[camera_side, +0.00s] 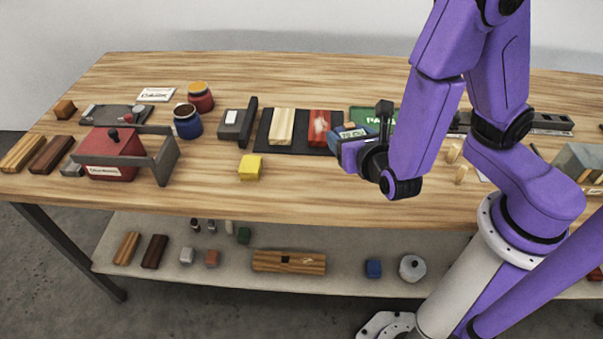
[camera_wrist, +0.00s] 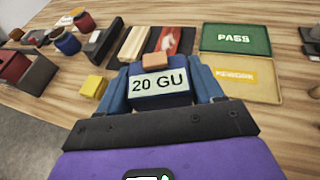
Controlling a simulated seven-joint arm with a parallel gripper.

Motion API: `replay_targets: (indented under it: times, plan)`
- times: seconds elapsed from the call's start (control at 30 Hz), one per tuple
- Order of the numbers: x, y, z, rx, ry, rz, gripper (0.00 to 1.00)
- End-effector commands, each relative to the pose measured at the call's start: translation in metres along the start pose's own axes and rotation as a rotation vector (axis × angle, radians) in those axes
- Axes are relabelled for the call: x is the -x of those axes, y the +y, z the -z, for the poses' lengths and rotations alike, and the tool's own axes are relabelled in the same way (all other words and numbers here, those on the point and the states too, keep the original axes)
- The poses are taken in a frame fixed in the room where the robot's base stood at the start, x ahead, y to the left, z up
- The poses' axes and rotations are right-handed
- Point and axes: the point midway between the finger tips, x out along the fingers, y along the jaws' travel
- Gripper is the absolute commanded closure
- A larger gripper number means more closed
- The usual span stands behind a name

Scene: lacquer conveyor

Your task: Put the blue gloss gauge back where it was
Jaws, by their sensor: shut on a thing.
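The blue gloss gauge (camera_wrist: 150,102) has a pale label reading "20 GU" and is held between the blue fingers of my gripper (camera_wrist: 160,84). In the side view the gauge (camera_side: 345,132) shows at my gripper (camera_side: 346,146), near the right end of the dark strip. It seems to be held above the table, but the gap beneath it is hidden. A small orange-tan piece (camera_wrist: 155,60) shows at its far edge; I cannot tell whether it is part of the gauge.
A dark strip (camera_side: 264,143) bears a pale wood panel (camera_side: 282,126) and a red panel (camera_side: 319,126). A green PASS tray (camera_wrist: 235,51) and yellow REWORK tray (camera_wrist: 248,93) lie to the right. A yellow block (camera_side: 250,167) stands left; the table front between them is clear.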

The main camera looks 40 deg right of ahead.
Motion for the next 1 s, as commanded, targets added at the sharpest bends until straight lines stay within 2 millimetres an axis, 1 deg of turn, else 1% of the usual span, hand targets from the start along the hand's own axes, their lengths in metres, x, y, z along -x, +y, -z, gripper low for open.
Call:
replay_targets:
  times: [0.03,0.2,0.4,0.53,1.0]
  plan:
    - [0.005,-0.004,0.002,0.007,-0.004,-0.014,0.83]
    - [0.016,-0.011,0.006,0.017,-0.011,-0.046,0.83]
    - [0.02,-0.015,0.008,0.022,-0.016,-0.061,0.83]
    - [0.014,-0.01,0.009,0.023,-0.017,-0.062,0.83]
    - [-0.019,0.017,0.015,0.022,-0.016,-0.06,0.83]
